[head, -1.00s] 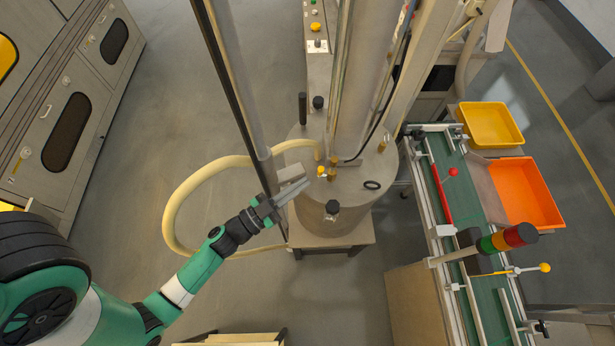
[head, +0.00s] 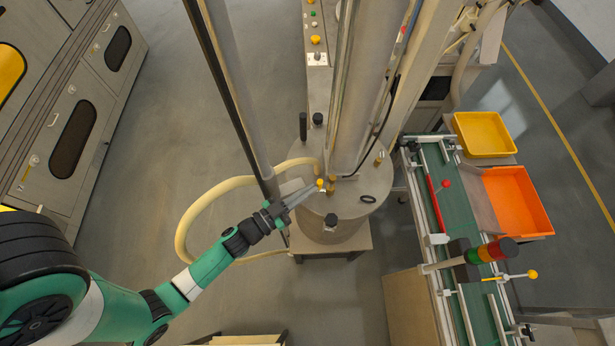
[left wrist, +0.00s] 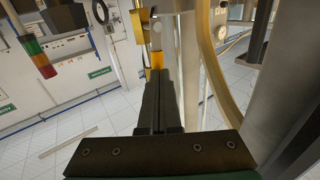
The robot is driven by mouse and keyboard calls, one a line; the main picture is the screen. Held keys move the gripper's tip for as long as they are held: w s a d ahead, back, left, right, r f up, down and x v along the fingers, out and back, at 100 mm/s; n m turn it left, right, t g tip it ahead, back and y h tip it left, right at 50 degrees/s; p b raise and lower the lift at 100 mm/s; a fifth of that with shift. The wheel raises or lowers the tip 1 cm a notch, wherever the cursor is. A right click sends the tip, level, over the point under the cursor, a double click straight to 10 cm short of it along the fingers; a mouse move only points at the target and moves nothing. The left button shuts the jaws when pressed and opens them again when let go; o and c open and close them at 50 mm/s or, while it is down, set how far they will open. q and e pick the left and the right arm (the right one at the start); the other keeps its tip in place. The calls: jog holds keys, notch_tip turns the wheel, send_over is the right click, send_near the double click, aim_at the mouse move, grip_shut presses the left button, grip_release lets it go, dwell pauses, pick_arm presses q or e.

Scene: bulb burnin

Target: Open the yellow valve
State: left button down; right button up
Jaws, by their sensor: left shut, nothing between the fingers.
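The yellow valve shows as a small yellow knob (head: 320,183) on brass-coloured fittings on top of the grey cylindrical vessel (head: 345,222). My left gripper (head: 314,190) reaches in from the left with its fingers shut and empty. Its tips are right beside the knob; I cannot tell whether they touch it. In the left wrist view, the dark fingers of my left gripper (left wrist: 158,100) lie together, and a yellow part (left wrist: 157,60) shows just beyond their tips. My right gripper is not in view.
A pale hose (head: 188,215) loops left of the vessel. A tall post (head: 240,100) and thick columns (head: 358,90) rise close to the knob. A conveyor (head: 455,210) with yellow (head: 485,132) and orange (head: 520,200) bins stands right. Open floor lies left.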

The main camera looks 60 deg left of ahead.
pick_arm(q)
jog(key=shift+w+a+r+n+g+p, duration=0.1)
jog(key=shift+w+a+n+g+p, duration=0.15)
jog(key=shift+n+p, duration=0.2)
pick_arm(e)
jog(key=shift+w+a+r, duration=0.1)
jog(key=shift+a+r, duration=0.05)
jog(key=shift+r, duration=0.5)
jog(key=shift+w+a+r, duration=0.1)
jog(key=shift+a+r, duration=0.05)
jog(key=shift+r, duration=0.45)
pick_arm(q)
jog(key=shift+s, duration=0.15)
jog(key=shift+s, duration=0.1)
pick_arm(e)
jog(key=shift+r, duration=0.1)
pick_arm(q)
jog(key=s+d+p, duration=0.1)
jog(key=s+p, duration=0.1)
jog(key=s, duration=1.1)
jog(key=shift+s+d+p, duration=0.15)
jog(key=shift+s+p, duration=0.2)
jog(key=shift+p, duration=0.05)
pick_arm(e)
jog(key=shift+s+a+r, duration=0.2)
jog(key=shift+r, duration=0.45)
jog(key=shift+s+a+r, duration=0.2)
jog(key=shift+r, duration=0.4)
